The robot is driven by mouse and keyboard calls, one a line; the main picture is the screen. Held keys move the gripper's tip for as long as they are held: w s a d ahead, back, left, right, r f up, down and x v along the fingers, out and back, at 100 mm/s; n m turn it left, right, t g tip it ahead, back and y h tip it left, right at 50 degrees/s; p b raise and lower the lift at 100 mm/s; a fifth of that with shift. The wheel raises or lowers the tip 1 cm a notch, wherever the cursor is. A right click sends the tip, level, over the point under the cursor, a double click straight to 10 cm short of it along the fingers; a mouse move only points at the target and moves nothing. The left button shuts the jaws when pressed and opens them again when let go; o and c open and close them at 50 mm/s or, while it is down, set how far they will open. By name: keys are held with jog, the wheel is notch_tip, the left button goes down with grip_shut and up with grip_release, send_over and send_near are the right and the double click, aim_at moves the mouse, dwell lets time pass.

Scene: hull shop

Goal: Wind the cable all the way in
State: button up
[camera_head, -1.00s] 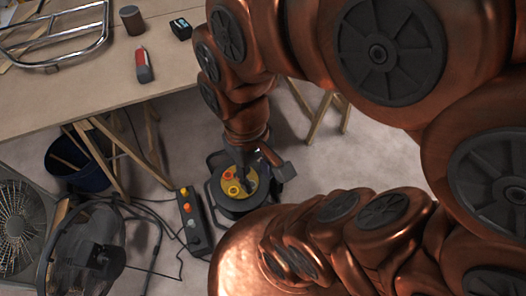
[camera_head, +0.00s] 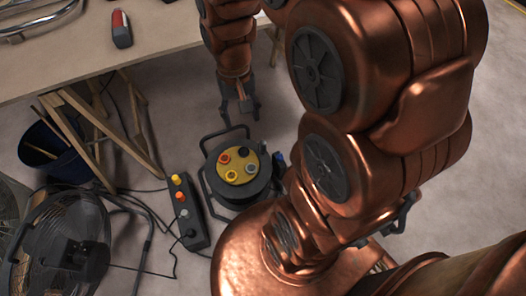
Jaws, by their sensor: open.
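The cable reel (camera_head: 242,192) stands on the floor near the middle of the view. It has a black drum, a dark tubular frame and a yellow face disc (camera_head: 238,165) with red, yellow, grey and black round parts. My gripper (camera_head: 240,115) points down with its two fingers apart, just beyond the reel in the picture. It is empty and appears clear of the reel. Black cable (camera_head: 135,190) lies on the floor to the left of the reel. I cannot tell which strand joins the reel.
A control box (camera_head: 188,212) with coloured knobs lies left of the reel. A floor fan (camera_head: 65,245) stands at lower left, and a dark bucket (camera_head: 52,150) beside the trestle (camera_head: 105,135). The workbench (camera_head: 165,30) bears a red and grey tool (camera_head: 121,29).

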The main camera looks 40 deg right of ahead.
jog(key=w+d+f+m+b, duration=0.1)
jog(key=w+d+f+b, duration=0.3)
jog(key=f, duration=0.4)
jog(key=w+d+f+m+b, duration=0.1)
jog(key=w+d+f+b, duration=0.15)
jog(key=f+b, duration=0.4)
jog(key=w+d+f+m+b, duration=0.25)
jog(key=w+f+b, duration=0.2)
jog(key=f, duration=0.45)
jog(key=m+t+b, duration=0.1)
jog(key=m+b, duration=0.1)
jog(key=b, duration=0.7)
send_over(263, 143)
notch_tip(263, 143, down, 20)
jog(key=shift+w+r, duration=0.1)
jog(key=shift+r, duration=0.05)
jog(key=shift+f+b, duration=1.7)
jog(key=shift+f, duration=2.1)
grip_shut()
